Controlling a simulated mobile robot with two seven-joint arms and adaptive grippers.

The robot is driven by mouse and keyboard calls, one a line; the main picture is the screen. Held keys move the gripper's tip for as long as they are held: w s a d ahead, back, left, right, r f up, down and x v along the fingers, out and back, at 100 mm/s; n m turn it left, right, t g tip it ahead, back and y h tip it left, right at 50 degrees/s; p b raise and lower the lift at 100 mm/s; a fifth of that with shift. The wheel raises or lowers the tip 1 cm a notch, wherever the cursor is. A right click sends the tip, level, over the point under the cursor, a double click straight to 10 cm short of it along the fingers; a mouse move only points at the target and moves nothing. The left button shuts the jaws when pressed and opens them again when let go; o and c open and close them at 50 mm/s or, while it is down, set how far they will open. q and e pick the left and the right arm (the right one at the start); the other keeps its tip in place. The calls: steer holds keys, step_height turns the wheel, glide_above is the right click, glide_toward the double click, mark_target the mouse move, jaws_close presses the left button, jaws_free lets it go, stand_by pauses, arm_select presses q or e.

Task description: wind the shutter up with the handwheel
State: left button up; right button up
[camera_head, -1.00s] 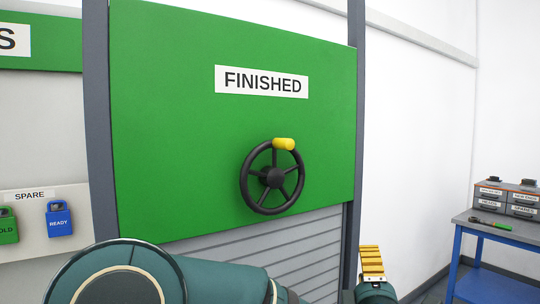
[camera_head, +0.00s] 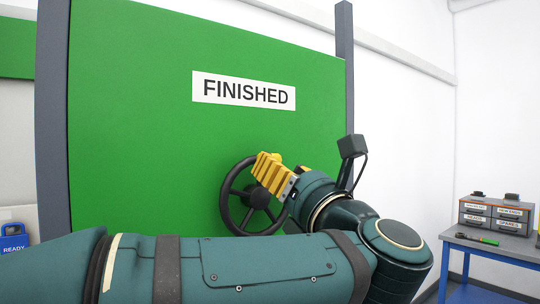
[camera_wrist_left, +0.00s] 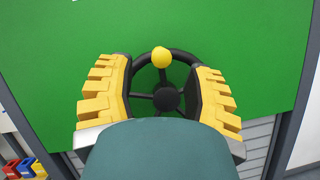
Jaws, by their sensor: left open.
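The black handwheel (camera_head: 232,208) with several spokes is mounted on the green panel (camera_head: 140,120) under the FINISHED sign (camera_head: 243,91). My left gripper (camera_head: 266,160) is open in front of the wheel's upper right and hides part of it. In the left wrist view the yellow knob (camera_wrist_left: 161,57) shows at the top of the wheel, between the open fingers but beyond them. I see no contact with it. The grey slatted shutter (camera_wrist_left: 256,142) shows below the panel in the left wrist view; my arm hides it in the head view. My right gripper is not in view.
Grey posts flank the panel, one on the left (camera_head: 53,120) and one on the right (camera_head: 345,70). At the right a blue-legged table (camera_head: 500,246) carries grey boxes (camera_head: 495,214) and a green tool. A blue READY item (camera_head: 13,238) is at the far left.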

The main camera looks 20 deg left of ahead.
arm_select(q)
steer(key=x, duration=0.5)
steer(key=shift+d, duration=0.1)
jaws_close()
